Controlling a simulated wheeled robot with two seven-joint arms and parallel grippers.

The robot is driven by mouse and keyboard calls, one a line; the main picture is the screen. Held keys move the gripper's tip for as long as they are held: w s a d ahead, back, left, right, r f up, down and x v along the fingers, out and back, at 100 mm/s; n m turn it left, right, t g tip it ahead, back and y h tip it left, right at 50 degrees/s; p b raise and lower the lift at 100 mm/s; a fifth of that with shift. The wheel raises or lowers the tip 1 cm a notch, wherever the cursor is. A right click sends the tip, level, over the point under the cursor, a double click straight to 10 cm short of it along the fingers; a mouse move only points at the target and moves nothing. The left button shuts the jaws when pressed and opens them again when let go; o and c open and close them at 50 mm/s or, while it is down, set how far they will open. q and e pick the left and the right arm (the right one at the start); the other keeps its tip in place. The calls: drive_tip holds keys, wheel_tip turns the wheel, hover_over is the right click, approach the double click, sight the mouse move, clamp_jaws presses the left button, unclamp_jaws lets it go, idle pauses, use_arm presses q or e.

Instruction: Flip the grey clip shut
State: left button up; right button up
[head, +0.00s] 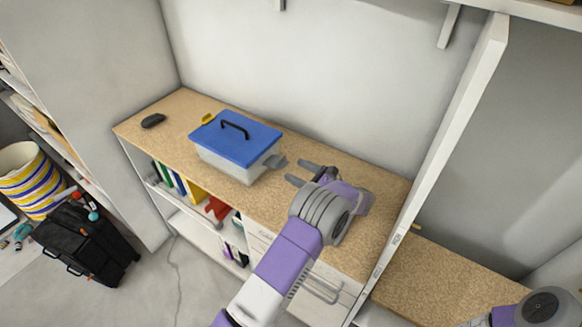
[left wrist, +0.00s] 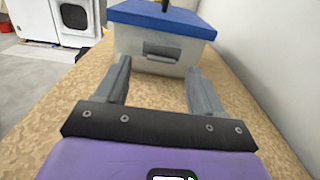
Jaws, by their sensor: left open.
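A clear box (head: 228,163) with a blue lid (head: 232,134) stands on the speckled shelf top. The grey clip (head: 275,161) juts outward from the box's right end, below the lid's edge. The grey clip (left wrist: 162,50) also shows on the facing end of the box in the left wrist view. A yellow clip (head: 208,119) is at the opposite end. My left gripper (head: 301,173) is open and empty, just right of the grey clip and apart from it. In the left wrist view its fingers (left wrist: 158,75) point towards the box, with the clip ahead between them.
A black handle (head: 235,128) stands up on the lid. A small dark object (head: 153,120) lies at the shelf top's far left. A wall rises behind the box, and a white upright panel (head: 440,150) stands right of my left arm. The shelf top before the box is clear.

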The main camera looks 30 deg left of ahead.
sight(276, 161)
use_arm(q)
drive_tip(key=shift+w+a+f, duration=0.1)
drive_tip(key=shift+w+a, duration=0.05)
drive_tip(key=shift+a, duration=0.8)
drive_tip(key=shift+w+a, duration=0.1)
drive_tip(key=shift+a, duration=0.85)
clamp_jaws()
